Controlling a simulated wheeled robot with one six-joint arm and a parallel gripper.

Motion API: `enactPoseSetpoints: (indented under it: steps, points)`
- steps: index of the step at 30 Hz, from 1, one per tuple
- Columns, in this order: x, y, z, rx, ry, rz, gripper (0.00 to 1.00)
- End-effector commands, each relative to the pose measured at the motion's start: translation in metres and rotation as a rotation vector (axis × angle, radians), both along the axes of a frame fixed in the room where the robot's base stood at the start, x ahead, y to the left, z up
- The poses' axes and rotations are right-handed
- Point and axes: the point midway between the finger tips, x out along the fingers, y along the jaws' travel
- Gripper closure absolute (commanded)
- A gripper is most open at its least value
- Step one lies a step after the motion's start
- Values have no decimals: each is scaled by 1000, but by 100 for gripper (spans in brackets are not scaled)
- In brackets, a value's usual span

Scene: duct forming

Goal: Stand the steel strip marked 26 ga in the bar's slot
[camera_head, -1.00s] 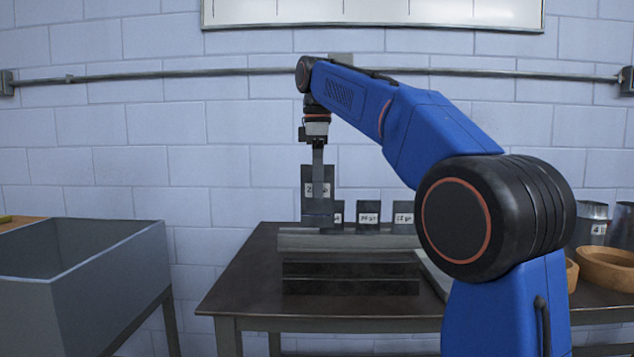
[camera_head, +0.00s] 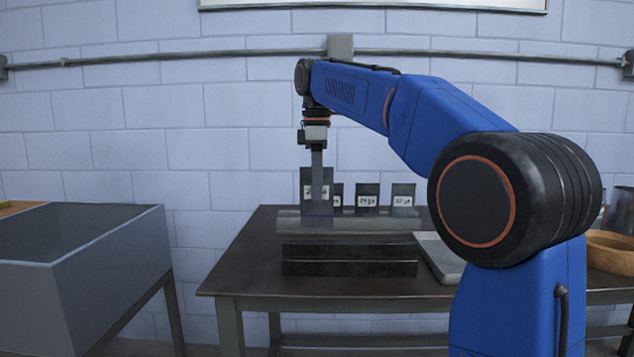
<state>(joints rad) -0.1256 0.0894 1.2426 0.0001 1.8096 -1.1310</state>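My gripper (camera_head: 316,172) points straight down over the left part of the steel bar (camera_head: 365,225). It is shut on a dark grey steel strip (camera_head: 306,207), held upright. The finger covers the middle of its white label, so the marking cannot be read in full. The strip's lower edge meets the bar's top in this view; how deep it sits in the slot cannot be told. Behind the bar stand more labelled strips: one partly hidden (camera_head: 337,189), one in the middle (camera_head: 367,188) and one at the right (camera_head: 402,189).
The bar rests on a dark block (camera_head: 350,262) on a dark table (camera_head: 235,270). A pale tray (camera_head: 440,258) lies to the right, partly behind my arm. A wooden bowl (camera_head: 610,252) is at the far right. A grey bin (camera_head: 110,265) stands left of the table.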

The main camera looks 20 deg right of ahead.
Motion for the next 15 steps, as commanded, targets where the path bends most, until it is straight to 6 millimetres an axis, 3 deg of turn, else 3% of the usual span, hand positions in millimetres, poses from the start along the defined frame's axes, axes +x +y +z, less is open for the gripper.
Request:
enactPoseSetpoints:
  steps: [15]
  points:
    - [0,0,-25,0,0,0,100]
